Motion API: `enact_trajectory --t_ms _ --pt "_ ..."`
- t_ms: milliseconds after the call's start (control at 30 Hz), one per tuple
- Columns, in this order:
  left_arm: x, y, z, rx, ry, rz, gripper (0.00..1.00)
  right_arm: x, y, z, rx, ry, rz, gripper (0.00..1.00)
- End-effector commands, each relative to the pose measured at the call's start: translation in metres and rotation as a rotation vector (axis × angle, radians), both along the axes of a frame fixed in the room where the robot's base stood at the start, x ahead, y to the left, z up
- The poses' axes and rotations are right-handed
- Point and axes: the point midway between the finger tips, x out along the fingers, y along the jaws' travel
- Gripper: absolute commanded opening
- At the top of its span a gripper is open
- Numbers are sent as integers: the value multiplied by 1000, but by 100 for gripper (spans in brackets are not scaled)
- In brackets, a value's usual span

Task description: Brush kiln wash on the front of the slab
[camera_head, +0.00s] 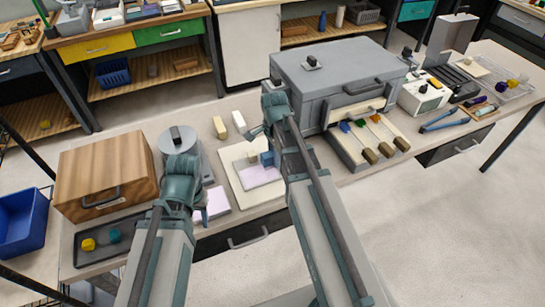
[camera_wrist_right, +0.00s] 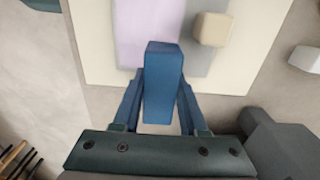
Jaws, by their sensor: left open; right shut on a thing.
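My right gripper (camera_wrist_right: 160,85) is shut on a blue brush (camera_wrist_right: 164,75) in the right wrist view. The brush lies over the slab's edge; whether it touches cannot be told. The slab (camera_wrist_right: 194,65) is grey on the right and lilac on the left, and rests on a cream board (camera_wrist_right: 100,62). In the head view the brush (camera_head: 268,158) is beside my right forearm, at the slab's lilac part (camera_head: 260,178). My left gripper (camera_head: 203,214) is open, mostly hidden by its arm, near a pale lilac sheet (camera_head: 217,203).
A beige block (camera_wrist_right: 213,29) stands on the slab's grey part.

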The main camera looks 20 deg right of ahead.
Motion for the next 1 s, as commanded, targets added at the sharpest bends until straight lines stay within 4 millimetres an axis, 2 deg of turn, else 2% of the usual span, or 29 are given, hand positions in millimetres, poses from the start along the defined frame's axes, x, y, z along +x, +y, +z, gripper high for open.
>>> enact_trajectory --t_ms 600,1000 --pt "0 0 58 0 0 0 50 0 1 58 3 0 1 0" --pt "0 0 60 0 0 0 50 0 1 60 3 0 1 0"
